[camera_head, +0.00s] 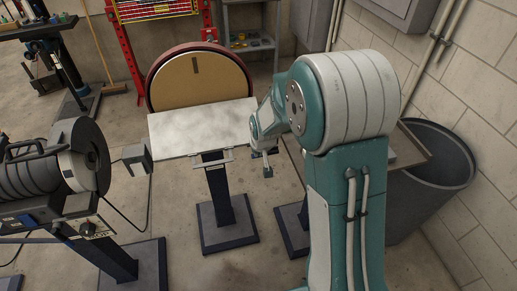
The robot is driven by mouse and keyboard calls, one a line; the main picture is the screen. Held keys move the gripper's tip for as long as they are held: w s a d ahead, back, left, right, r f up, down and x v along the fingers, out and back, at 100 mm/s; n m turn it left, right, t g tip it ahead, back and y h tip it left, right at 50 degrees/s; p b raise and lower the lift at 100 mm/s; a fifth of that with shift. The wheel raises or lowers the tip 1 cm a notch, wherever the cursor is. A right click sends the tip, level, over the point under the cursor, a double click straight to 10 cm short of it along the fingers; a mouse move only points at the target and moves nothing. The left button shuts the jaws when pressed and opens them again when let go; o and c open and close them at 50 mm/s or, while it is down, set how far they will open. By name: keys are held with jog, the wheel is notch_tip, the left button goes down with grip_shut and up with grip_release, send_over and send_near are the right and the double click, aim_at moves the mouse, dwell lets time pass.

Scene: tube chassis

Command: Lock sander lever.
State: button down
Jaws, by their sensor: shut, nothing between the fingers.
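The disc sander stands in the middle, with a tan round disc (196,80) in a dark red rim. A pale flat work table (200,130) sits in front of the disc on a dark pedestal (218,200). A thin light bar-shaped handle (213,162) shows under the table's front edge; it may be the lever, but I cannot tell its lock state. My gripper (267,172) is shut and empty, pointing down just right of the table's front right corner, to the right of that handle. My arm hides what lies behind it on the right.
A grey motor-driven machine (60,165) stands at the left, with a small grey box (137,159) beside it. A dark round bin (435,165) stands at the right by the block wall. A shelf (250,35) stands behind. Bare floor lies around the pedestal.

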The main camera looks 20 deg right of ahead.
jog(key=shift+a+f, duration=0.15)
jog(key=shift+f, duration=0.05)
dwell(0.5)
jog(key=shift+a+f, duration=0.2)
jog(key=shift+f, duration=1.3)
